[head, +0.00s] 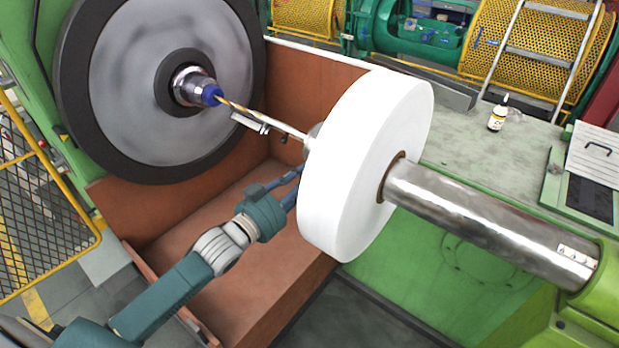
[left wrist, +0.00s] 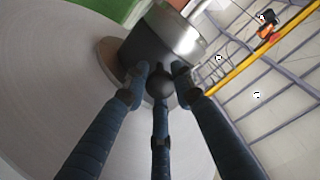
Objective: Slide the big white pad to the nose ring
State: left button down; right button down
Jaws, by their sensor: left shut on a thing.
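The big white pad (head: 385,150) is a thick disc around the steel shaft (head: 480,208), near the shaft's left end. Its pale face (left wrist: 45,95) fills the left of the left wrist view. A dark hub with a shiny metal ring (left wrist: 172,32) stands out from that face; I cannot tell whether this is the nose ring. My left gripper (left wrist: 160,80) is shut on a dark round knob (left wrist: 159,88) beside the hub. In the head view, the pad hides its fingertips. My right gripper is not in view.
A large grey disc with a dark rim (head: 160,75) stands at left. A thin rod (head: 275,123) spans from its blue-tipped centre (head: 211,95) to the pad's hub. A brown trough (head: 215,215) lies below. A small bottle (head: 498,114) stands on the bench behind.

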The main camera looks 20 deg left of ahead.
pick_arm(q)
jog(key=shift+a+f, duration=0.3)
jog(key=c, duration=1.5)
grip_release()
jog(key=shift+o, duration=0.3)
jog(key=shift+w+a, duration=0.1)
jog(key=shift+a, duration=0.05)
jog(key=shift+d+r, duration=0.1)
jog(key=shift+d, duration=0.1)
jog(key=v, duration=1.2)
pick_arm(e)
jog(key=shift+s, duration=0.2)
pick_arm(q)
jog(key=shift+a, duration=0.1)
